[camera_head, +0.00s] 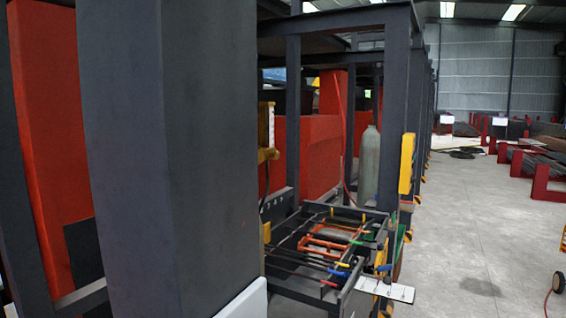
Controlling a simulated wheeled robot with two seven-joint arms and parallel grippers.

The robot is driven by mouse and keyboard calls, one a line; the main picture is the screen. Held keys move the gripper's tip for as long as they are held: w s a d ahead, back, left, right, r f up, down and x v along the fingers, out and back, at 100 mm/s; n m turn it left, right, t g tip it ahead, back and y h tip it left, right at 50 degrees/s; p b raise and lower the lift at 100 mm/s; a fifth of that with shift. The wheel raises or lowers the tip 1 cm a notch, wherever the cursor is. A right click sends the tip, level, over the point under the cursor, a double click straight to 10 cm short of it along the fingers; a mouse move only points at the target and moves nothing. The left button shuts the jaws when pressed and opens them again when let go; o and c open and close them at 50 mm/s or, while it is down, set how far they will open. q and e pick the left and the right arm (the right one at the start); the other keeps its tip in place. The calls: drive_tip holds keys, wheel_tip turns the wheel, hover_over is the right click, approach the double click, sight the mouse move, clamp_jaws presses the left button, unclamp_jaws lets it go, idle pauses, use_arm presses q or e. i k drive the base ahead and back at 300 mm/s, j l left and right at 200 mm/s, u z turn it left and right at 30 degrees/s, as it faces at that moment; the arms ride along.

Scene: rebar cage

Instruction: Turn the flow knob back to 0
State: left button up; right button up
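I cannot make out the flow knob in the head view. A grey-green gas cylinder (369,165) stands upright behind the dark frame, right of centre, and a thin red hose (342,130) hangs just left of it. Any regulator or knob at its top is too small to tell. A yellow unit (267,130) with a pale face is mounted beside the big column, seen edge-on. Neither of my grippers shows in this view.
A wide dark column (175,150) fills the left and hides what is behind. A dark rack (310,285) with rods, an orange frame and coloured handles stands low at centre. A white plate (387,289) juts from its right. Concrete floor (470,215) is open at right.

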sight(274, 154)
drive_tip(key=i+l+u, duration=0.2)
drive_tip(key=l, duration=0.75)
drive_tip(key=l+u, duration=0.2)
drive_tip(key=l, duration=0.7)
drive_tip(key=k+l+u, duration=0.1)
drive_tip(key=l+u, duration=0.15)
drive_tip(key=l, duration=0.7)
drive_tip(key=k+l+u, duration=0.2)
drive_tip(key=l, duration=0.7)
drive_tip(key=i+l, duration=0.05)
drive_tip(key=i, duration=0.05)
